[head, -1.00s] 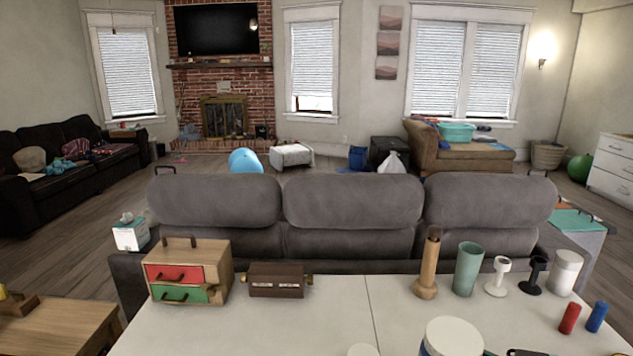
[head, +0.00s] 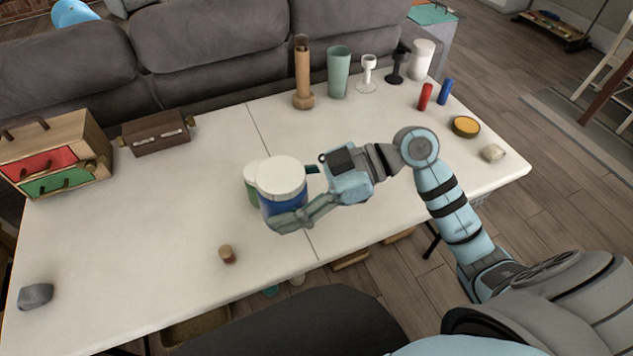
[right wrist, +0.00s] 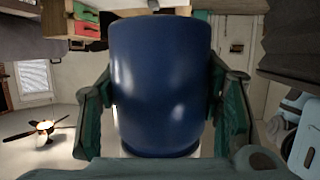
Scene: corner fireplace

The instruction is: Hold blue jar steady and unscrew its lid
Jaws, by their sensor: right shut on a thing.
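The blue jar (head: 281,204) stands near the middle of the white table, with its wide white lid (head: 282,175) on top. My right gripper (head: 296,212) is shut on the jar's body from the right, below the lid. In the right wrist view the blue jar (right wrist: 160,85) fills the middle, with the green-grey fingers on both of its sides. A green jar with a pale lid (head: 252,180) stands close behind and left of the blue one, partly hidden by it. My left gripper is not in view.
A small drawer box (head: 60,160) and a brown case (head: 157,134) stand at the table's back left. A wooden bottle (head: 303,80) and a green cup (head: 339,72) stand at the back. A small cork-like piece (head: 227,254) and a grey stone (head: 36,296) lie in front.

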